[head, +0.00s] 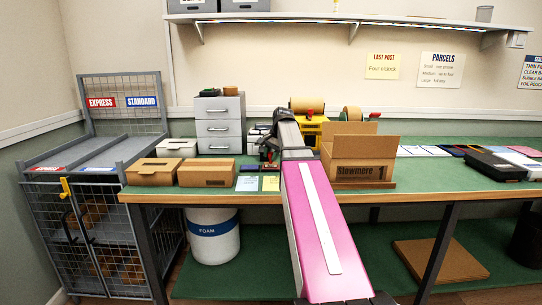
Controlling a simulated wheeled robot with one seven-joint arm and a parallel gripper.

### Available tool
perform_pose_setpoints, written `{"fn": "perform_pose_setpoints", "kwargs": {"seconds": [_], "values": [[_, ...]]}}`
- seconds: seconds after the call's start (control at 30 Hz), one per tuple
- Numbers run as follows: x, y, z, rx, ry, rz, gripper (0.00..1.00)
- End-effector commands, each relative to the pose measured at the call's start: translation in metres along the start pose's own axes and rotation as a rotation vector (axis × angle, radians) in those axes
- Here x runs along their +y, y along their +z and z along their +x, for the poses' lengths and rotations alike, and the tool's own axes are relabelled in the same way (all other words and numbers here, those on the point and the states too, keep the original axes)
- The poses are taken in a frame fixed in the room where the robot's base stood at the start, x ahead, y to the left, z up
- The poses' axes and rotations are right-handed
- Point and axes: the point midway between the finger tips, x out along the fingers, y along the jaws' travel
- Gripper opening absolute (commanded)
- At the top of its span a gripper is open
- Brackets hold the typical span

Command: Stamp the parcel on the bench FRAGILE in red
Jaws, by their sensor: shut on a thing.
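A closed brown cardboard parcel (207,173) with a tape strip lies on the bench, left of my gripper. My gripper (268,154) is over the bench, just right of the parcel and apart from it. It is shut on a small dark thing with a bit of red, mostly hidden by the gripper; I cannot tell whether it is a stamp. No FRAGILE mark can be made out on the parcel.
A wire cage (95,215) stands left. A shelf (350,20) hangs above.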

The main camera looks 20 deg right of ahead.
Motion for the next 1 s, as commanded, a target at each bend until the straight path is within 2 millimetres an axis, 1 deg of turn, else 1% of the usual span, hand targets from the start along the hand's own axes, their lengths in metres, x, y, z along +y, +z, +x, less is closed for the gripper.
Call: {"fn": "perform_pose_setpoints", "kwargs": {"seconds": [0.23,0.37,1.0], "values": [[0.001,0.001,0.001,-0.001,0.004,0.001,0.14],[0.0,0.0,-0.003,-0.001,0.004,0.001,0.14],[-0.015,0.0,-0.045,0.0,0.001,0.0,0.14]]}}
